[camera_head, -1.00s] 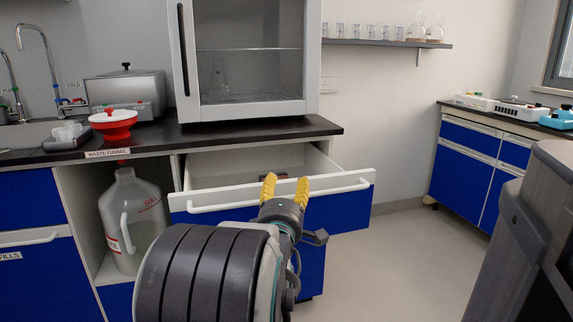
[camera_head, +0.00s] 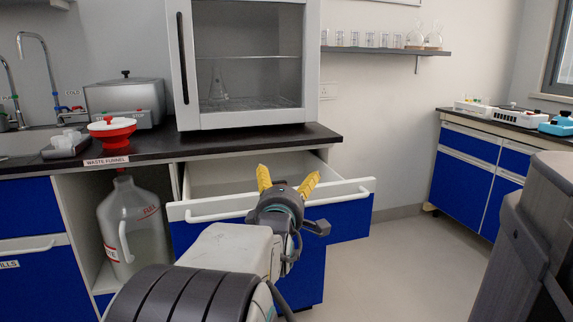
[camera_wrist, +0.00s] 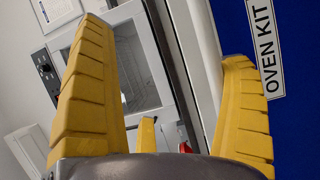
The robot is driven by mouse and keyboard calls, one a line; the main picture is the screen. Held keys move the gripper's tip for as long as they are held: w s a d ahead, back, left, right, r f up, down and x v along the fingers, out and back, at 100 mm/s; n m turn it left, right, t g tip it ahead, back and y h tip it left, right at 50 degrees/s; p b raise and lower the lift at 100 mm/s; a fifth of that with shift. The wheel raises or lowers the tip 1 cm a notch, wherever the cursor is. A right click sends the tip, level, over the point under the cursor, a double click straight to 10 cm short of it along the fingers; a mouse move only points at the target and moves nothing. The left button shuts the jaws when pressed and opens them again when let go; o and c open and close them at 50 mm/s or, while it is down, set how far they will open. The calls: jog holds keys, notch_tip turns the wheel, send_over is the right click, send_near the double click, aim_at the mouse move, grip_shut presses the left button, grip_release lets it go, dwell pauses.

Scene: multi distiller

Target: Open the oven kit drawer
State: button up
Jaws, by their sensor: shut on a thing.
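The oven kit drawer (camera_head: 338,216), with a blue front and white top edge, stands well out from the cabinet, so its pale interior shows. Its white handle (camera_head: 215,217) runs along the front. The wrist view shows its OVEN KIT label (camera_wrist: 264,45) at the right. My gripper (camera_head: 288,182) is at the middle of the handle, shut on it. Its yellow fingers point up and splay apart at the tips. My own wrist hides where they meet the handle.
A glass-fronted oven (camera_head: 248,65) stands on the dark counter (camera_head: 225,140) above the drawer. A large waste bottle (camera_head: 133,225) sits in the open bay to the left, under a red funnel (camera_head: 112,132). Clear floor (camera_head: 400,260) lies to the right, before another blue cabinet (camera_head: 463,185).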

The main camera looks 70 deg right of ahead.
jog(key=shift+r+v, duration=0.2)
jog(key=shift+v, duration=2.65)
jog(key=c, duration=0.5)
jog(key=shift+s+a+f, duration=0.15)
jog(key=shift+a+f, duration=0.15)
jog(key=shift+a, duration=0.4)
jog(key=shift+s+a+f, duration=0.15)
jog(key=shift+a+f, duration=0.15)
jog(key=shift+a, duration=0.4)
